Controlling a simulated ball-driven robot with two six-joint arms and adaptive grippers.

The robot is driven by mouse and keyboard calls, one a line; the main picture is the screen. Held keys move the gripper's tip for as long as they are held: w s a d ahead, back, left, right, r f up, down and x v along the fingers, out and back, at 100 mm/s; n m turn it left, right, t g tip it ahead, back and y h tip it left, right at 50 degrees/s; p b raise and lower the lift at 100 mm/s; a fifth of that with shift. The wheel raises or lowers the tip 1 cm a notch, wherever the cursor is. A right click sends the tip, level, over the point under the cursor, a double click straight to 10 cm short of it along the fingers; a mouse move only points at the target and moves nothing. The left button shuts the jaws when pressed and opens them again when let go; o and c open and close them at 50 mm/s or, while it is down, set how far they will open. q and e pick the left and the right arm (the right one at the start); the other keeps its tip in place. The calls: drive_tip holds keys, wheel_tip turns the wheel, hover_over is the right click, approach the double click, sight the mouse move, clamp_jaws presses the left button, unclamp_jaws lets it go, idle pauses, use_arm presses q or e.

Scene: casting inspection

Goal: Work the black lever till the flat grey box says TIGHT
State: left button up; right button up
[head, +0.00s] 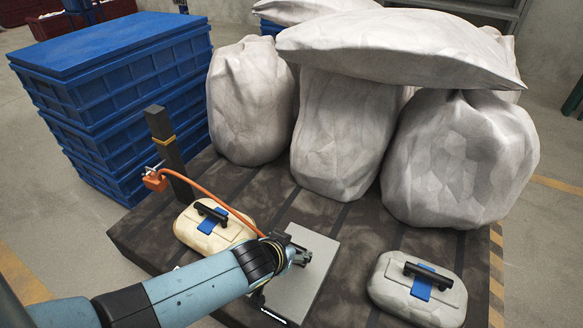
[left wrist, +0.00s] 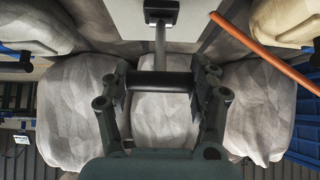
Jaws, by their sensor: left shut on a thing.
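The flat grey box (head: 316,262) lies on the dark pallet, partly hidden by my left arm. My left gripper (head: 297,256) is over it. In the left wrist view the black lever (left wrist: 160,45) has a stem running from a bracket on the box (left wrist: 120,14) to a thick crossbar. My left gripper (left wrist: 161,84) is shut on that crossbar, one finger at each end. In the head view the lever is mostly hidden by the gripper. No readable wording shows on the box. My right gripper is not in view.
A cream case (head: 190,236) and a pale grey case (head: 385,299), each with a black handle and blue latch, flank the box. An orange hose (head: 215,199) runs from a dark post (head: 166,140) toward the box. White sacks (head: 455,160) and blue crates (head: 115,80) stand behind.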

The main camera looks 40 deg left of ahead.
use_arm(q)
drive_tip(key=o, duration=1.3)
drive_tip(key=shift+s+d+f, duration=0.1)
drive_tip(key=shift+s+f, duration=0.15)
drive_tip(key=shift+s, duration=0.1)
drive_tip(key=o, duration=0.4)
drive_tip(key=shift+w+r, duration=0.1)
drive_tip(key=shift+w, duration=0.05)
